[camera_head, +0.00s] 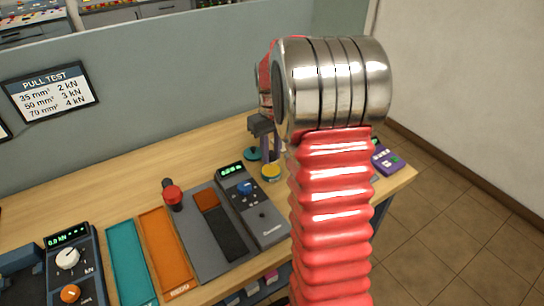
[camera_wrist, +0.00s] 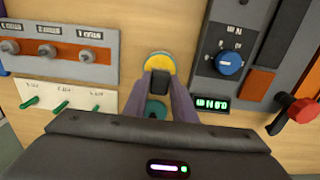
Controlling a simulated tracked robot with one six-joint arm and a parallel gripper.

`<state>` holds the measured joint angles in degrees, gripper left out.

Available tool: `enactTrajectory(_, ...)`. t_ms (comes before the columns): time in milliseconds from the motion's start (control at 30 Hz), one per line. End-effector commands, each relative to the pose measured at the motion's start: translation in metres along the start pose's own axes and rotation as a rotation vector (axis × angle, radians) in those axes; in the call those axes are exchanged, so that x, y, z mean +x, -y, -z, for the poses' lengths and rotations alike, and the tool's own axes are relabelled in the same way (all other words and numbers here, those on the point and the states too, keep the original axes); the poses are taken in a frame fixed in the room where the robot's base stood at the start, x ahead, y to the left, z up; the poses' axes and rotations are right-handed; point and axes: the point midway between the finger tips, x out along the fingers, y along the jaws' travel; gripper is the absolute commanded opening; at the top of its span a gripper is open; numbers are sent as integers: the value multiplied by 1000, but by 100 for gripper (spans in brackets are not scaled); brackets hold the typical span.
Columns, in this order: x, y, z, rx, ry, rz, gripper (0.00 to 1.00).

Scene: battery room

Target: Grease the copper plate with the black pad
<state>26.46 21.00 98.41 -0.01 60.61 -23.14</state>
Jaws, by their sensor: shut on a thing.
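My gripper (camera_wrist: 161,90) is shut on the black pad (camera_wrist: 160,80), a small dark block between its fingertips. The pad is over or against the yellow round disc (camera_wrist: 159,62); I cannot tell whether they touch. In the head view, my gripper (camera_head: 268,155) points down above the yellow disc (camera_head: 271,173), and the pad is hard to make out. The copper plate (camera_head: 207,199) is a small brown-orange rectangle on a grey board left of the gripper, beside a dark strip. It also shows at the right of the wrist view (camera_wrist: 258,84).
A meter with a blue knob (camera_head: 245,188) stands between the gripper and the grey board (camera_head: 205,257). A red-knobbed lever (camera_head: 173,195) rises beside the copper plate. Orange (camera_head: 163,248) and teal (camera_head: 130,265) trays lie farther left.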

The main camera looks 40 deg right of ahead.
Motion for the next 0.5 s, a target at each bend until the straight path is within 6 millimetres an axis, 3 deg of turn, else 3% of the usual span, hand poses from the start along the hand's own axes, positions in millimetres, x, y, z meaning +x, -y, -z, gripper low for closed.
enactTrajectory(500, -29, 0, 0, 0, -1, -1, 6)
